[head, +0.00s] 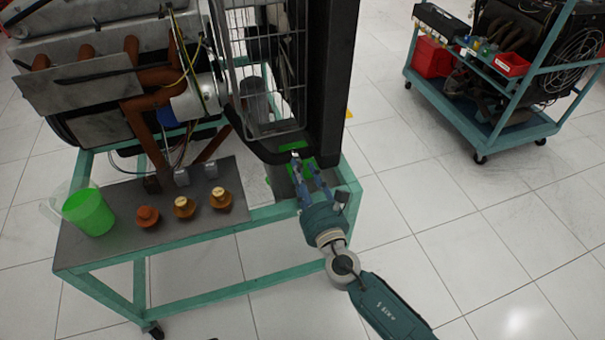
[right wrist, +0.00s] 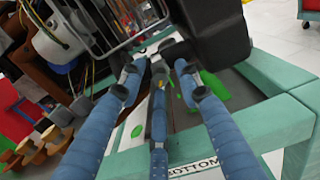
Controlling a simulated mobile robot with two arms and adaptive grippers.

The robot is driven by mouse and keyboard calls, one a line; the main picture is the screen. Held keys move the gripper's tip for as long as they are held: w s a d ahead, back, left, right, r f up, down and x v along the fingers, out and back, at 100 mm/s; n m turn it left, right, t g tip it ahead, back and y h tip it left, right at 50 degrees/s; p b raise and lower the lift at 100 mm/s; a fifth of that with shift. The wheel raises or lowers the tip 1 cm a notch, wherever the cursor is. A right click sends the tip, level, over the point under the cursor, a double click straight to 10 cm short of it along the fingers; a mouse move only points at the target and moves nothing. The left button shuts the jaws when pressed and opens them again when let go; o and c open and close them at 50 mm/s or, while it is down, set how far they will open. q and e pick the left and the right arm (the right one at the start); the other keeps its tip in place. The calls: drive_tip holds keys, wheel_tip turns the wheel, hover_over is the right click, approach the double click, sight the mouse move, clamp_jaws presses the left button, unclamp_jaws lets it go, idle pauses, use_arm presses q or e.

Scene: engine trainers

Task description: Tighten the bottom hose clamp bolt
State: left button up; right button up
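My right gripper (head: 304,178) points up from the front right corner of the teal engine stand (head: 348,190), just below the black radiator frame (head: 338,75). In the right wrist view its blue fingers (right wrist: 158,75) are spread, with nothing seen between them. The fingertips lie close to the underside of a black part (right wrist: 212,35); contact cannot be told. A white label reading BOTTOM (right wrist: 192,166) shows on the stand below the fingers. I cannot make out the hose clamp or its bolt; they are too small or hidden. My left gripper is not in view.
A green beaker (head: 88,211) and several orange-brown and brass caps (head: 184,206) stand on the dark shelf at left. The engine (head: 100,75) is behind them. A teal cart (head: 500,112) with a red box (head: 432,58) stands far right.

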clamp_jaws()
